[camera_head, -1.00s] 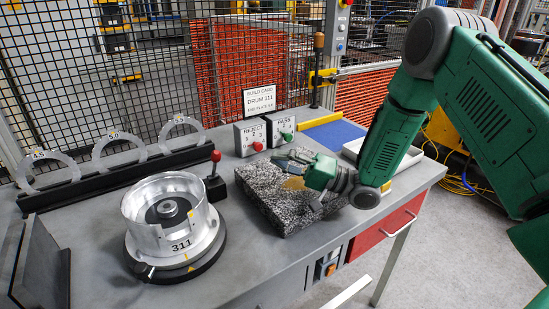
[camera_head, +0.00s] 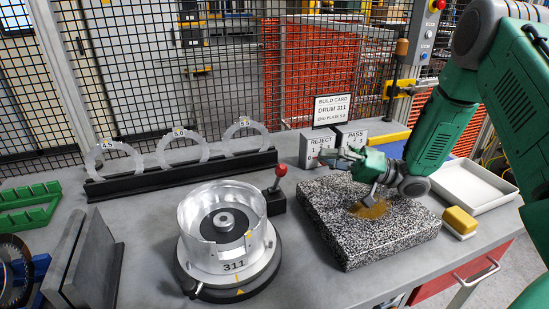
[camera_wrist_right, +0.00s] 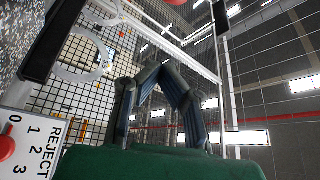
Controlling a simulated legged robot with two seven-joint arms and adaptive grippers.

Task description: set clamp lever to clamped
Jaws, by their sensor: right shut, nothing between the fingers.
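A lever with a red ball knob (camera_head: 281,170) stands upright on a small black block (camera_head: 274,201), right behind the metal drum (camera_head: 260,240) marked 311. The drum sits on a round black base with a short, pale-tipped handle (camera_head: 196,289) at its front left. My right gripper (camera_head: 322,156) is above the back edge of the speckled granite plate (camera_head: 345,250), in front of the REJECT box, to the right of the red knob and apart from it. In the wrist view its fingers (camera_wrist_right: 160,72) are shut with nothing between them. My left gripper is out of view.
A rack (camera_head: 185,173) with three clear rings stands behind the drum. The REJECT box (camera_head: 312,147) and PASS box stand behind my right gripper. A white tray (camera_head: 472,185) and yellow block (camera_head: 460,221) are at right. Dark upright plates (camera_head: 90,262) stand at left.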

